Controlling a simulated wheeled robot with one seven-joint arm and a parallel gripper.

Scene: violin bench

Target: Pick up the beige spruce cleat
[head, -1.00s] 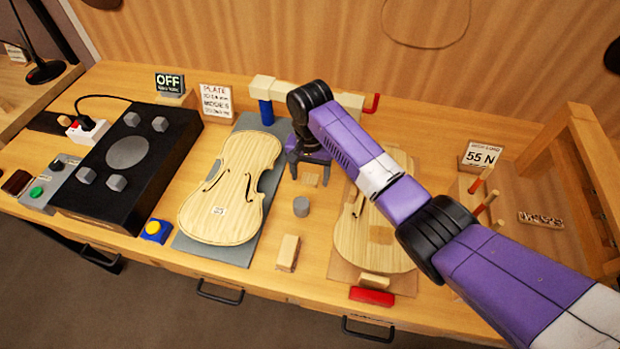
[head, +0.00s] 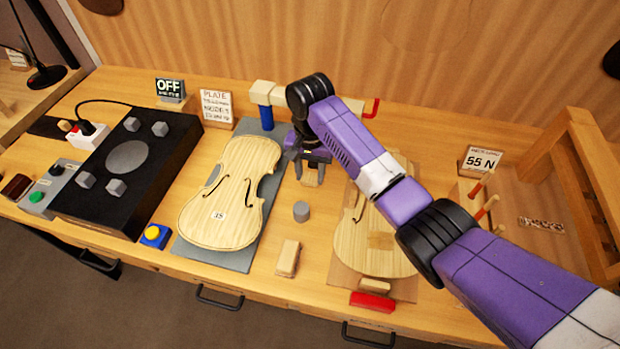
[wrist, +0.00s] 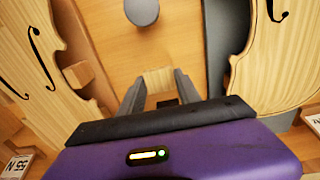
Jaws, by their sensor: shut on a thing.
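The beige spruce cleat (head: 311,178) is a small pale wooden block between the two violin plates. My gripper (head: 309,170) is shut on it, with one finger on each side. In the wrist view the cleat (wrist: 159,79) shows between the dark fingertips of my gripper (wrist: 160,87). I cannot tell whether the cleat still touches the bench. Part of it is hidden by the fingers.
A grey cylinder (head: 301,211) and a pale block (head: 288,258) stand in front of the gripper. A violin plate (head: 232,195) lies on a grey mat at left, another (head: 355,238) at right. A clamp-like bar with a blue post (head: 266,114) stands behind.

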